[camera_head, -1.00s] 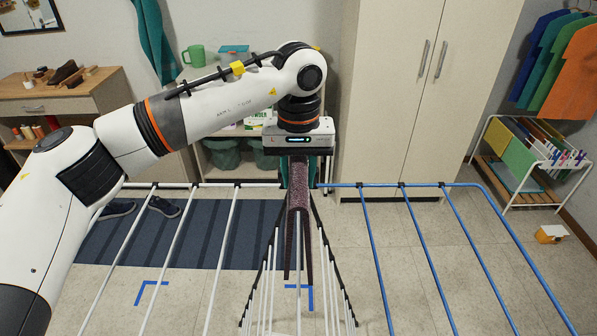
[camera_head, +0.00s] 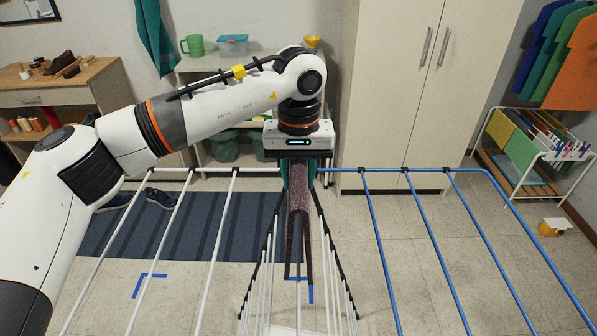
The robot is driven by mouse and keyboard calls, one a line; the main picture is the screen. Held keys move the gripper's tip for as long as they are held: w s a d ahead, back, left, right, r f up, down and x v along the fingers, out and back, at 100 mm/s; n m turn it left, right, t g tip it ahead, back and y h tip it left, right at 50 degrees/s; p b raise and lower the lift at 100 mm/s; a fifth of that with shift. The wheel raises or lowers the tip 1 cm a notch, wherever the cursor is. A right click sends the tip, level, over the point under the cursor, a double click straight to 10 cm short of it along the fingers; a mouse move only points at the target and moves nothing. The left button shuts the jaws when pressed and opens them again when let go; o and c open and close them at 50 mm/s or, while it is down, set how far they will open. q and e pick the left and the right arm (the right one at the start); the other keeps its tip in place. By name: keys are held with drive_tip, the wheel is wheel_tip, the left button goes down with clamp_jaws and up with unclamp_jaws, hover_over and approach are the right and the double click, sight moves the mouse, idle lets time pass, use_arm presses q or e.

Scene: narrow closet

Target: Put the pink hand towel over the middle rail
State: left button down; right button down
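The pink hand towel (camera_head: 298,197), a dusky mauve-pink, hangs folded below my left gripper (camera_head: 299,175), with two narrow tails parted at the bottom. My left gripper points down, its teal fingers on either side of the towel's upper far part, and appears shut on it. The middle rail (camera_head: 298,318) is white and runs away from me under the towel, between the tails. Contact between towel and rail is hidden by the cloth. My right gripper is not in view.
White rails (camera_head: 222,225) spread left and blue rails (camera_head: 428,245) spread right of the rack's middle. A striped mat (camera_head: 180,228) lies on the floor at left.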

use_arm(q)
drive_tip(key=b, duration=0.4)
hover_over(299, 231)
drive_tip(key=shift+f, duration=2.55)
drive_tip(key=shift+f+b, duration=5.1)
drive_tip(key=shift+f, duration=1.7)
drive_tip(key=c, duration=0.9)
unclamp_jaws()
